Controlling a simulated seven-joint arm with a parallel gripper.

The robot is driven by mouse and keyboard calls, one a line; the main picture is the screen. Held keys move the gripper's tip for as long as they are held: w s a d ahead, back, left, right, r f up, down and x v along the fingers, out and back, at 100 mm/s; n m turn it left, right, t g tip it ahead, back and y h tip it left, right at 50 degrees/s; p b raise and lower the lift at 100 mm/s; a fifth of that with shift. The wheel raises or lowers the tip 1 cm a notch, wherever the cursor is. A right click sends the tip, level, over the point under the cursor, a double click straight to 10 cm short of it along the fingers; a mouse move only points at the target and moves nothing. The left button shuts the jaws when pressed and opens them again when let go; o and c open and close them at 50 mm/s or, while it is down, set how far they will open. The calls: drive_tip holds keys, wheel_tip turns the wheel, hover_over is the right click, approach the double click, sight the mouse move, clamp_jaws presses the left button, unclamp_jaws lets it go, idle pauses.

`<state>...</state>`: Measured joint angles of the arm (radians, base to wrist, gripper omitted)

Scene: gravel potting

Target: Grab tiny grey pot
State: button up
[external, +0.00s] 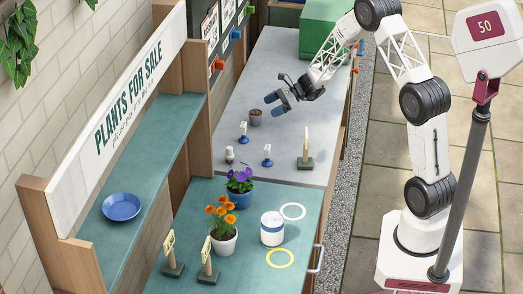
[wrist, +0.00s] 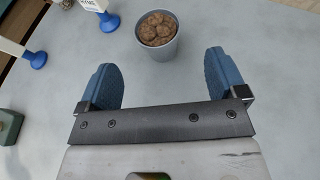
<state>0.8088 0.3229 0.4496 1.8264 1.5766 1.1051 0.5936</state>
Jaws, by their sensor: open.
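The tiny grey pot (external: 255,118) stands upright on the grey tabletop in the external view, filled with brown pebbles or gravel. In the wrist view the pot (wrist: 157,46) is at the top middle, just beyond the fingertips and roughly centred between them. My gripper (external: 277,103) is above the table to the right of and a little behind the pot in the external view. In the wrist view its two blue fingers (wrist: 164,70) are spread wide with nothing between them. The pot is apart from both fingers.
Small blue-based signs (external: 243,138) (external: 267,160) stand near the pot; one shows beside it in the wrist view (wrist: 108,20). A green-based post (external: 305,160) stands to the right. Flower pots (external: 223,245) and a white can (external: 272,235) stand on the teal surface in front.

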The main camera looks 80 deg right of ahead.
sight(256, 113)
drive_tip(key=shift+x, duration=1.3)
drive_tip(key=shift+x, duration=2.65)
drive_tip(key=shift+s, duration=0.1)
drive_tip(key=shift+c, duration=0.2)
drive_tip(key=c, duration=1)
drive_tip(key=shift+r, duration=4.95)
